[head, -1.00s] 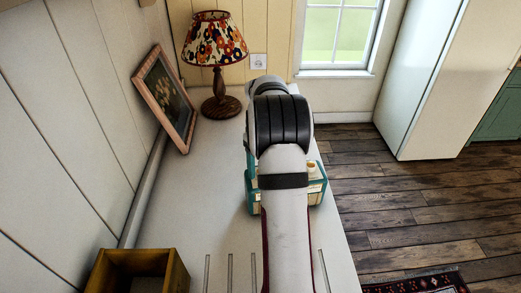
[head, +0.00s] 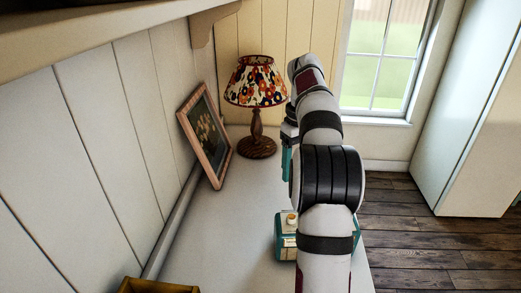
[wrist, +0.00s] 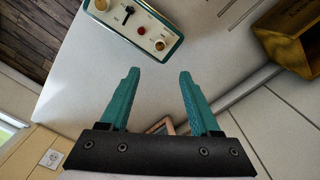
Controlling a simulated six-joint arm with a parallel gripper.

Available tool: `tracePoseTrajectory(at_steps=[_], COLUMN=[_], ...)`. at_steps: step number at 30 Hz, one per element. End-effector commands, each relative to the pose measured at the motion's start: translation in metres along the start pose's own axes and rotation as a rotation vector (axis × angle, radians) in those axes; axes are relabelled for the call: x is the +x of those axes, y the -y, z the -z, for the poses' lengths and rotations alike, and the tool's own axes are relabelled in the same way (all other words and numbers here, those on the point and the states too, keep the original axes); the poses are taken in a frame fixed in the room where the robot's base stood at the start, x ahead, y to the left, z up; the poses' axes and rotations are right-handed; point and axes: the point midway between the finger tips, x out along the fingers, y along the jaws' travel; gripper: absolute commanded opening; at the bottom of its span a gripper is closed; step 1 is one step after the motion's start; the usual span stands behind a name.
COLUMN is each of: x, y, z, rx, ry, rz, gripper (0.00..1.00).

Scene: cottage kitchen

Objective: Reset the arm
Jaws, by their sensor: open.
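My gripper (wrist: 158,78) is open and empty, its two teal fingers spread apart in the wrist view. In the head view my arm stretches over the white counter (head: 225,230), and the gripper (head: 287,160) is partly hidden behind my own arm. It is raised above the counter, near the lamp. Nothing is between the fingers.
A teal and cream box with knobs (wrist: 142,28) stands on the counter, partly behind my arm in the head view (head: 287,243). A floral lamp (head: 256,85), a leaning picture frame (head: 207,135) and a wooden box (wrist: 290,40) are near the wall.

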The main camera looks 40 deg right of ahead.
Motion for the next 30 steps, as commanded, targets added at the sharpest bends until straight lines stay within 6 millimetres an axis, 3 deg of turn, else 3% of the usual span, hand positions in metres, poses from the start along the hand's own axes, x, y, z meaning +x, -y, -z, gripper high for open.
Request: tracePoseTrajectory(at_steps=[2, 4, 5, 8, 9, 11, 12, 15, 18, 21, 24, 30], x=[0.000, -0.004, -0.007, -0.019, -0.021, -0.016, -0.009, 0.018, 0.047, 0.066, 0.073, 0.074], y=[0.001, 0.016, 0.030, 0.111, 0.151, 0.207, 0.238, 0.294, 0.320, 0.330, 0.332, 0.332], z=[0.000, 0.000, -0.001, -0.017, -0.033, -0.067, -0.094, -0.164, -0.219, -0.250, -0.260, -0.261], rx=[0.000, 0.003, 0.008, 0.044, 0.068, 0.112, 0.142, 0.222, 0.289, 0.332, 0.350, 0.353], ry=[0.000, -0.002, -0.003, -0.007, -0.007, -0.003, 0.002, 0.023, 0.044, 0.060, 0.067, 0.069], rz=[0.000, 0.003, 0.007, 0.032, 0.047, 0.070, 0.084, 0.117, 0.136, 0.145, 0.147, 0.146], gripper=[0.63, 0.63, 0.63, 0.63, 0.63, 0.63, 0.63, 0.63, 0.63, 0.63, 0.63, 0.63])
